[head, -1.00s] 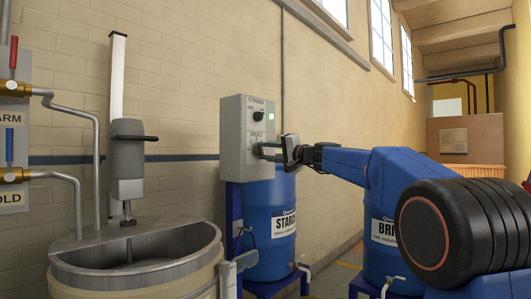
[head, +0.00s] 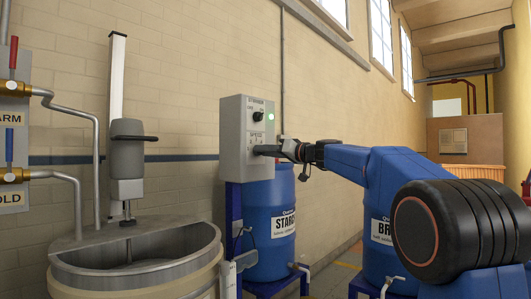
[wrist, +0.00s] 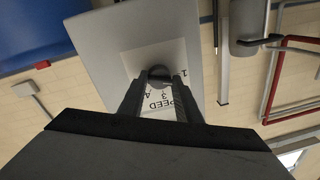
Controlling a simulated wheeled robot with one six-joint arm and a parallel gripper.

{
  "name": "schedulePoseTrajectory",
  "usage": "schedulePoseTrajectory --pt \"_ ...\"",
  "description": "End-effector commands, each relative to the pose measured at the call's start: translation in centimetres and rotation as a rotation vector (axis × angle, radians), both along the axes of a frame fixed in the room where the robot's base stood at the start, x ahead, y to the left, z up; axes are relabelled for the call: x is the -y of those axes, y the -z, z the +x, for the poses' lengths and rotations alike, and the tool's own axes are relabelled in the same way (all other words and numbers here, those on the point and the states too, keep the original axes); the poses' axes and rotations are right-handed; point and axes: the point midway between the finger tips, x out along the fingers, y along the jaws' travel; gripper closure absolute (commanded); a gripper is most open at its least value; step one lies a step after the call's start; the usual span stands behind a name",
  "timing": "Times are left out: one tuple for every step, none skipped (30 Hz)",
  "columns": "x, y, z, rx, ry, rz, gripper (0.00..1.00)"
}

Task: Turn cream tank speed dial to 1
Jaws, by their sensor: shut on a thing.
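A blue starch drum (head: 262,205) stands below and right of the box, and another blue drum (head: 375,225) stands behind my arm. Valves and pipes (head: 75,100) are at far left. The brick wall (head: 190,60) runs behind.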

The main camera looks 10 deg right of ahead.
Motion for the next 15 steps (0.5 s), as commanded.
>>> schedulePoseTrajectory --pt "0.05 0.22 0.17 0.014 0.002 -0.024 0.92" --pt "0.05 0.22 0.17 0.025 0.001 -0.039 0.92" --pt "0.05 0.21 0.17 0.039 0.001 -0.057 0.92" --pt "0.06 0.2 0.16 0.048 0.001 -0.07 0.92" --pt "0.06 0.19 0.16 0.057 0.002 -0.082 0.92" --pt "0.07 0.17 0.17 0.068 0.001 -0.096 0.92" --pt "0.07 0.17 0.17 0.075 0.001 -0.107 0.92" --pt "0.07 0.16 0.17 0.082 0.001 -0.116 0.92" --pt "0.07 0.14 0.17 0.09 0.002 -0.126 0.92" --pt "0.07 0.13 0.17 0.095 0.002 -0.133 0.92" --pt "0.07 0.12 0.17 0.1 0.002 -0.139 0.92" --pt "0.08 0.11 0.17 0.104 0.002 -0.146 0.92" --pt "0.08 0.11 0.18 0.108 0.002 -0.151 0.92" --pt "0.09 0.1 0.17 0.111 0.002 -0.154 0.92" --pt "0.09 0.1 0.17 0.115 0.002 -0.16 0.92"
